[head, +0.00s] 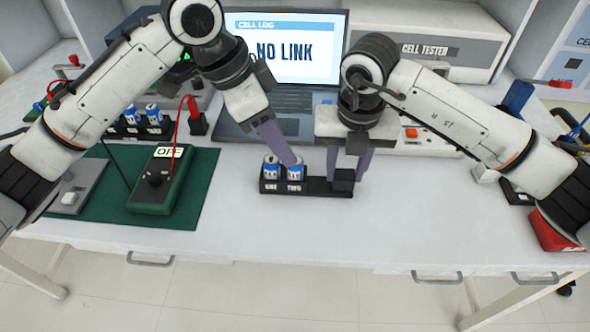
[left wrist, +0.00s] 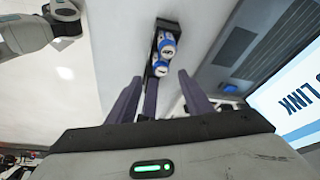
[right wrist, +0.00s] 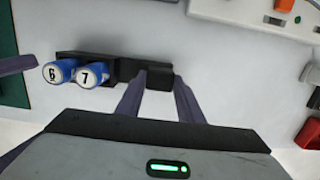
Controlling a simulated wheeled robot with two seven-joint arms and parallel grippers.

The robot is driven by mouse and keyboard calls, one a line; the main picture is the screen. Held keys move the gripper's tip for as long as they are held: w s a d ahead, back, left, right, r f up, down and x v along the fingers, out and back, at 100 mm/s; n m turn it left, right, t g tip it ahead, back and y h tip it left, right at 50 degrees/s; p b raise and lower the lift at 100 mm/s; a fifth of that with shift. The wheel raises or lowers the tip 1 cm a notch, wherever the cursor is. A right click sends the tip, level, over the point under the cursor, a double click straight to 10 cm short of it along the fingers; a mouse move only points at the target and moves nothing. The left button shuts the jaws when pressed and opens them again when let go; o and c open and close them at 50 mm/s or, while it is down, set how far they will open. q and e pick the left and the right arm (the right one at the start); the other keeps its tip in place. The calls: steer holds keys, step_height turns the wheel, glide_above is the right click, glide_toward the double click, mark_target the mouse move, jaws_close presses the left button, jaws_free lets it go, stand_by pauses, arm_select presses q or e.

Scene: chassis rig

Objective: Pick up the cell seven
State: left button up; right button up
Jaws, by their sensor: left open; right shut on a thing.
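Two blue and white cells stand upright in a black holder marked ONE and TWO (head: 318,187). In the right wrist view the cell numbered seven (right wrist: 91,75) is the right one, beside the cell numbered six (right wrist: 60,71); in the head view cell seven (head: 297,171) stands at TWO. My left gripper (head: 287,153) is open, its fingers reaching down from behind at cell seven; I cannot tell if they touch it. Both cells also show ahead of that gripper in the left wrist view. My right gripper (head: 350,172) is shut on the holder's right end.
A green meter reading OFF (head: 162,180) lies on a green mat (head: 200,200) at left, with a rack of more cells (head: 142,122) behind. A laptop (head: 285,60) is open behind the holder. The table in front is clear. A red box (head: 548,232) sits at right.

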arm_select(q)
steer(key=shift+x, duration=2.95)
steer(key=shift+w+d, duration=0.1)
steer(key=shift+w, duration=0.05)
steer(key=shift+r, duration=0.1)
jaws_close()
step_height(320, 180, up, 18)
arm_select(e)
steer(key=shift+f, duration=0.1)
